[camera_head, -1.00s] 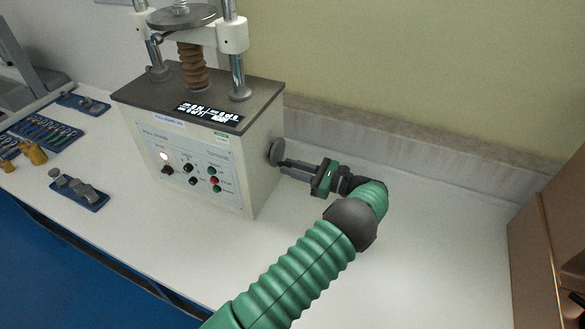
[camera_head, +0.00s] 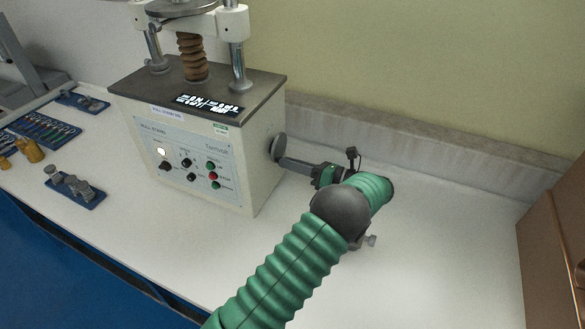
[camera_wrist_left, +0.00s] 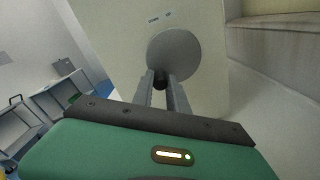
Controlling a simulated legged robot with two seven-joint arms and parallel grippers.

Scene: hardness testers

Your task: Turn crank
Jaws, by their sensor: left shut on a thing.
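The hardness tester (camera_head: 190,140) is a pale box with a dark top, a front panel of knobs and a press frame above. Its crank (camera_head: 278,148) is a grey disc on the right side wall. The crank disc also shows in the left wrist view (camera_wrist_left: 176,54), with a dark handle (camera_wrist_left: 160,80) at its lower left edge. My left gripper (camera_head: 287,164) reaches the disc from the right. In the left wrist view its two fingers (camera_wrist_left: 162,86) are closed around the dark handle. My right gripper is not in view.
Blue trays with metal parts (camera_head: 76,188) and tools (camera_head: 40,132) lie left of the tester on the white bench (camera_head: 120,235). A wall ledge (camera_head: 400,150) runs behind. A brown cabinet (camera_head: 555,235) stands at the right. The bench right of the tester is clear.

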